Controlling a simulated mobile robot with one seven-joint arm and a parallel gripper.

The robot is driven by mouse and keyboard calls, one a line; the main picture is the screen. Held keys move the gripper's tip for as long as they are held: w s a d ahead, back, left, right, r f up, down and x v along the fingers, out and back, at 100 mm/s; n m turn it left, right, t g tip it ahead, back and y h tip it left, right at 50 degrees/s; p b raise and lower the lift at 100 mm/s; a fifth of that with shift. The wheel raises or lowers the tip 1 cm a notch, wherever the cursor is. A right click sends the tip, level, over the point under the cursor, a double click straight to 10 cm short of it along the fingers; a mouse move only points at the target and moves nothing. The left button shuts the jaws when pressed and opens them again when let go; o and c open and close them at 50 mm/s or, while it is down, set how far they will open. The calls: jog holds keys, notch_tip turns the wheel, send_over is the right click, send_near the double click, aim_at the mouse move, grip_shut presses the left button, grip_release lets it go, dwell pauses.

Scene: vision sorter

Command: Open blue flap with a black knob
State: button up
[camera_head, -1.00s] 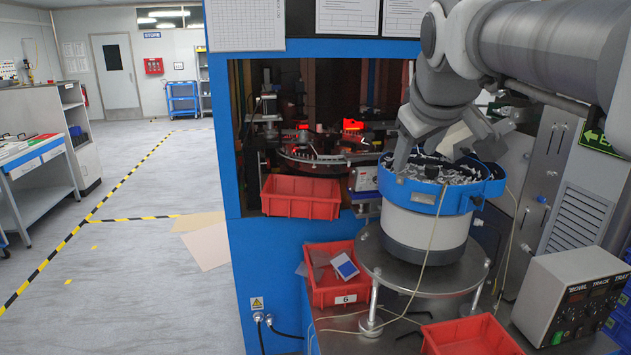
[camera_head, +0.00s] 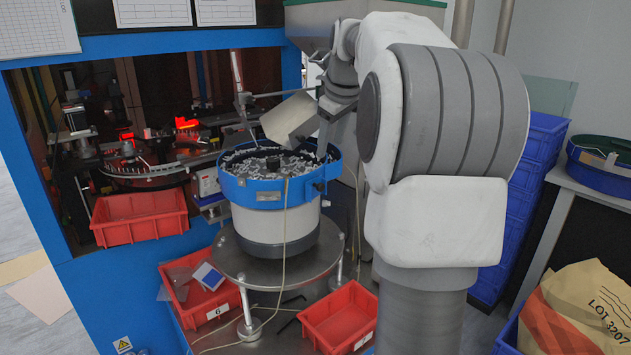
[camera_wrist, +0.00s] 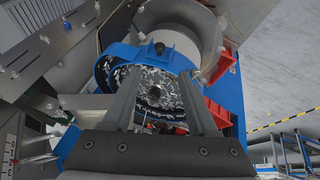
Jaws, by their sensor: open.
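A blue curved flap (camera_wrist: 128,53) with a round black knob (camera_wrist: 159,48) shows at the rim of the feeder bowl in the wrist view. The knob lies between the lines of my two fingers, just beyond their tips. My gripper (camera_wrist: 158,76) is open with nothing between its fingers. In the head view, my gripper (camera_head: 323,140) is above the right side of the bowl (camera_head: 268,194), partly hidden by its own wrist. The bowl has a blue rim band and holds many small grey metal parts. I cannot clearly tell the flap from the rim in the head view.
The bowl stands on a round metal table (camera_head: 240,265). Red bins stand at left (camera_head: 140,217), below (camera_head: 200,290) and in front (camera_head: 340,317). A tilted beige plate (camera_head: 290,117) is behind the bowl. Blue crates (camera_head: 535,150) are stacked at right.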

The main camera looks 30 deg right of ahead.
aim_at(322, 184)
jog(key=x, duration=1.4)
jog(key=shift+w+f, duration=0.1)
jog(key=shift+f, duration=0.3)
grip_shut()
